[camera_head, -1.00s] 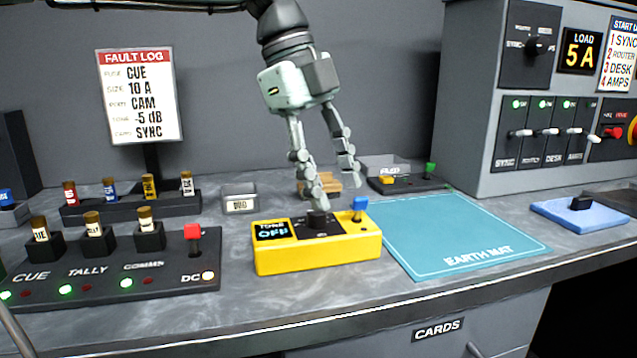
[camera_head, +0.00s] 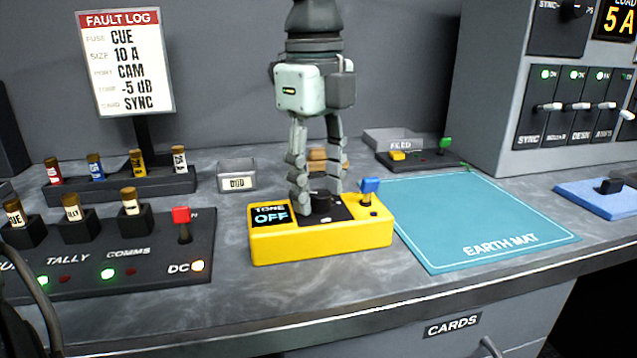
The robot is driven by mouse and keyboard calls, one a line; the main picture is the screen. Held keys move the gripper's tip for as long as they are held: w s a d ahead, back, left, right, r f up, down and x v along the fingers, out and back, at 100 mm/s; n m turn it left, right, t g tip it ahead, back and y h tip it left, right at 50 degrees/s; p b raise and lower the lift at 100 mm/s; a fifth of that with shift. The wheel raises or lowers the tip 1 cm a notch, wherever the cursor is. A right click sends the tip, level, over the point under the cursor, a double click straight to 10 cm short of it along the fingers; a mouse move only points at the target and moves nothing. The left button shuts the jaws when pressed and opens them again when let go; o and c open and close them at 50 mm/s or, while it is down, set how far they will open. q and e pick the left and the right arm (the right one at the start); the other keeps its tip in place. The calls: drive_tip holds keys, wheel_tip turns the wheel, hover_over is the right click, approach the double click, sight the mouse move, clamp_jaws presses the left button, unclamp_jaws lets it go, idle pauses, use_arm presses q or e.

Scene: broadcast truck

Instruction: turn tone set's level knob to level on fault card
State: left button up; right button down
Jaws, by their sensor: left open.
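The yellow tone set (camera_head: 320,243) stands on the bench, its display (camera_head: 270,215) reading TONE OFF. Its black level knob (camera_head: 321,201) is on the dark top panel, and a blue switch (camera_head: 370,190) is at the right end. My left gripper (camera_head: 318,203) points down over the tone set, open, with one finger left of the knob and the other to its right and slightly behind. I cannot tell whether the fingers touch the knob. The fault card (camera_head: 128,65) reads FUSE CUE, SIZE 10 A, a CAM line, -5 dB and SYNC. My right gripper is not in view.
The teal earth mat (camera_head: 480,220) lies to the right. The fuse panel (camera_head: 120,262) with a red-topped DC switch is to the left. A fuse rack (camera_head: 120,188), a small bin (camera_head: 237,176) and the feed box (camera_head: 420,158) stand behind.

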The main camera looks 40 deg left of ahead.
use_arm(q)
drive_tip(key=shift+f, duration=0.1)
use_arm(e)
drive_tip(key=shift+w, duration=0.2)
use_arm(q)
clamp_jaws()
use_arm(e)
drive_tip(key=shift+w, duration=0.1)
